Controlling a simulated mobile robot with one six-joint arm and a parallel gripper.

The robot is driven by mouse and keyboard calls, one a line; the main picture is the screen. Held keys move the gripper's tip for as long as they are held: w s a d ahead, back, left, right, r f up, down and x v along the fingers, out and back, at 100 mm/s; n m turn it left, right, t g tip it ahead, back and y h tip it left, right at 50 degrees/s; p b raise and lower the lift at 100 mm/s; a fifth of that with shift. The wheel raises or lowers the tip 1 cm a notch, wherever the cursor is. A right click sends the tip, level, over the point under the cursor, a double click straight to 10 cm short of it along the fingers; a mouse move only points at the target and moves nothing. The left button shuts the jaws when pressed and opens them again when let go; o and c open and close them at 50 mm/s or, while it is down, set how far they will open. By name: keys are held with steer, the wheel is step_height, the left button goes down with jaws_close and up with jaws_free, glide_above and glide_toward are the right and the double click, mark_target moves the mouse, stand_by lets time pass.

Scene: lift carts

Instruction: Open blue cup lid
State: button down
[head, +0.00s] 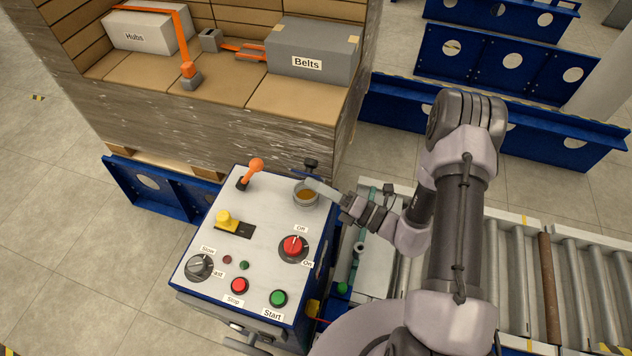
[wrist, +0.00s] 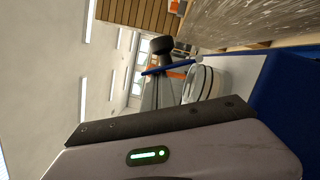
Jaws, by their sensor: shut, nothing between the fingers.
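A small round cup (head: 305,197) stands at the back right of the white control panel, with its amber inside showing. In the wrist view the cup (wrist: 203,84) is pale and ringed. Its thin blue lid (wrist: 168,68) is seen edge-on, standing up from the rim, with a dark knob (wrist: 160,47) on its far side. The dark knob also shows behind the cup in the head view (head: 311,164). My gripper (head: 314,186) is shut and empty, its tip over the cup's back right rim. I cannot tell whether it touches the lid.
The panel (head: 212,265) holds an orange lever (head: 251,172), a yellow slider (head: 227,219), a red knob (head: 293,246) and buttons. A wrapped pallet with boxes (head: 314,52) stands behind. A roller conveyor (head: 580,290) lies right. Floor is clear at left.

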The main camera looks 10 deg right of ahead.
steer(key=shift+w+d+r+m+h+p, duration=0.2)
steer(key=shift+w+r+m+h+p, duration=0.15)
steer(key=shift+r+m+p, duration=0.45)
steer(key=shift+w+d+f, duration=0.1)
steer(key=shift+w+f, duration=0.05)
steer(key=shift+w, duration=0.15)
steer(key=shift+w+d+p, duration=0.1)
steer(key=shift+w+p, duration=0.15)
steer(key=shift+p, duration=0.15)
